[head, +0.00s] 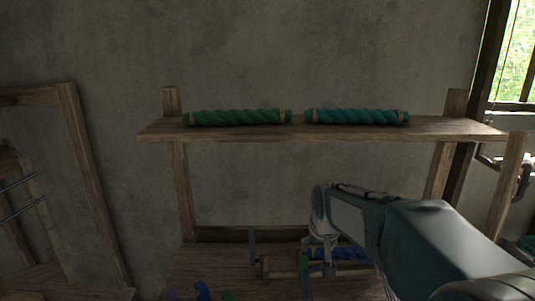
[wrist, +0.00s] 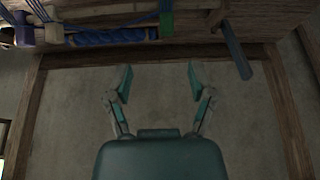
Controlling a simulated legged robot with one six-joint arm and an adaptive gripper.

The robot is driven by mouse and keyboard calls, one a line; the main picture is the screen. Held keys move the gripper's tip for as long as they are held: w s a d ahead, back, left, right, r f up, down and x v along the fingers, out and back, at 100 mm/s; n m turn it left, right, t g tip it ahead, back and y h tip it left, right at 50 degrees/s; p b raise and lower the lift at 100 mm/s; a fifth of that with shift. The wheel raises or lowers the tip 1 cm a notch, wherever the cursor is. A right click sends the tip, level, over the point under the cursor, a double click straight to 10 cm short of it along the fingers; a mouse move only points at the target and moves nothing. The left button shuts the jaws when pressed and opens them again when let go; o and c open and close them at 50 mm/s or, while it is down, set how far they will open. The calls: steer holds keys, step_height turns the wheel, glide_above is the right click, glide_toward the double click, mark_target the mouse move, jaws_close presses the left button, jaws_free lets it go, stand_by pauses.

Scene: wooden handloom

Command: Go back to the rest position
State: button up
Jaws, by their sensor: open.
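My gripper (head: 320,228) is in front of the wooden rack, below the upper shelf. In the wrist view the two fingers of the gripper (wrist: 160,78) are spread apart with nothing between them. My arm hides part of the rack's lower right in the head view.
A green twisted roll (head: 237,117) and a teal one (head: 356,117) lie on the upper shelf (head: 310,134). A blue roll (wrist: 110,37) lies in a wooden holder at the lower shelf (head: 215,262). A wooden frame (head: 85,180) stands left; a window (head: 517,50) is right.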

steer(key=s+d+r, duration=0.2)
steer(key=s, duration=2.4)
steer(key=shift+s+d+r+t, duration=0.15)
steer(key=shift+s+t, duration=0.2)
steer(key=shift+t, duration=0.05)
